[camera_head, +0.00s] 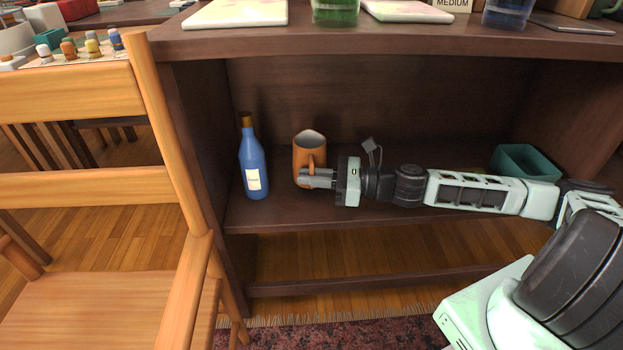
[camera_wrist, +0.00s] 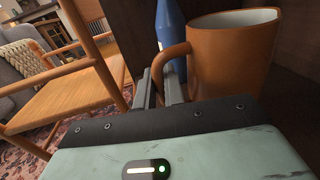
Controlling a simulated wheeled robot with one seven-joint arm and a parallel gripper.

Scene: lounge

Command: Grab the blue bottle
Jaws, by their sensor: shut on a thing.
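The blue bottle (camera_head: 252,160) with a brown cap and a pale label stands upright on the shelf at the left, apart from my gripper. It also shows in the wrist view (camera_wrist: 169,30), beyond my fingers, with its top cut off. An orange mug (camera_head: 309,153) stands to the right of the bottle, its handle towards me. In the wrist view the mug (camera_wrist: 232,55) fills the right side. My gripper (camera_head: 303,179) reaches in from the right, and its fingers (camera_wrist: 161,85) are shut on the mug's handle.
The shelf (camera_head: 280,209) sits under a dark wooden top and beside a left side panel. A teal box (camera_head: 527,165) stands at the right behind my arm. A wooden chair (camera_head: 100,187) is at the left, outside the shelf.

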